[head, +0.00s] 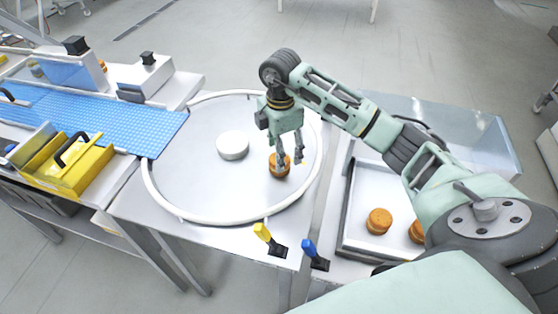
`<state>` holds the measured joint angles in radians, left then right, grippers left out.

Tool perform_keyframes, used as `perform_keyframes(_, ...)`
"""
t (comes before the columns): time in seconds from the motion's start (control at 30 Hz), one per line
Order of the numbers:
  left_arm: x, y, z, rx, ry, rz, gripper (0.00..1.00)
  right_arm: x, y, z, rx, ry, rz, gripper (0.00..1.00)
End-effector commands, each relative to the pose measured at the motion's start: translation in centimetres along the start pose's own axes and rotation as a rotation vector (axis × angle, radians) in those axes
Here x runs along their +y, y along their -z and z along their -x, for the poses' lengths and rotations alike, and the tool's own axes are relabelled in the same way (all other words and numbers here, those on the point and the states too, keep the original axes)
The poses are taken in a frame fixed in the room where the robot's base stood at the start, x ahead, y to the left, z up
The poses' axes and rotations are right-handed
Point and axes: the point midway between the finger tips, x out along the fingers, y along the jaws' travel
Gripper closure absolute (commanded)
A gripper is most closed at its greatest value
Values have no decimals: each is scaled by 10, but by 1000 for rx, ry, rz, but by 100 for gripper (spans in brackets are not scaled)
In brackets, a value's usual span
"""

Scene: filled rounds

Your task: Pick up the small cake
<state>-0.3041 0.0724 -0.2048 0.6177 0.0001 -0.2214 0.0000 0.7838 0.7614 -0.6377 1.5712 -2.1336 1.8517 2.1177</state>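A small round orange-brown cake (278,171) sits on the round grey turntable with a white rim (150,196), right of its middle. My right gripper (290,161) points down at this cake, with its fingers apart. One finger overlaps the cake in the picture and the other is just right of it, so part of the cake is hidden. I see no firm grip on it. My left gripper is not in view.
A white round hub (233,145) stands mid-turntable. At the right, a tray (350,215) holds more cakes (379,221), partly hidden by my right arm. A blue belt (110,118) and yellow box (75,168) are at the left. Yellow (262,231) and blue (308,246) levers stand in front.

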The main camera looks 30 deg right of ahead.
Motion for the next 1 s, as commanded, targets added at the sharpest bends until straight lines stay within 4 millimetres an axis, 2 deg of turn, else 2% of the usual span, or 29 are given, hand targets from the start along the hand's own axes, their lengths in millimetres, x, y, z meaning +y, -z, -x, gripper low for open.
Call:
perform_keyframes(0.13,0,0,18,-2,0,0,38,-1,0,-20,0,5,1,37)
perform_keyframes(0.3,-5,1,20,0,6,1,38,0,0,-41,0,1,2,37)
perform_keyframes(0.57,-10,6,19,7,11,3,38,1,0,-44,0,-1,3,37)
perform_keyframes(0.9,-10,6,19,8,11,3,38,1,0,-44,0,-1,3,66)
perform_keyframes(1.0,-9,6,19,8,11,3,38,1,0,-44,1,-1,3,68)
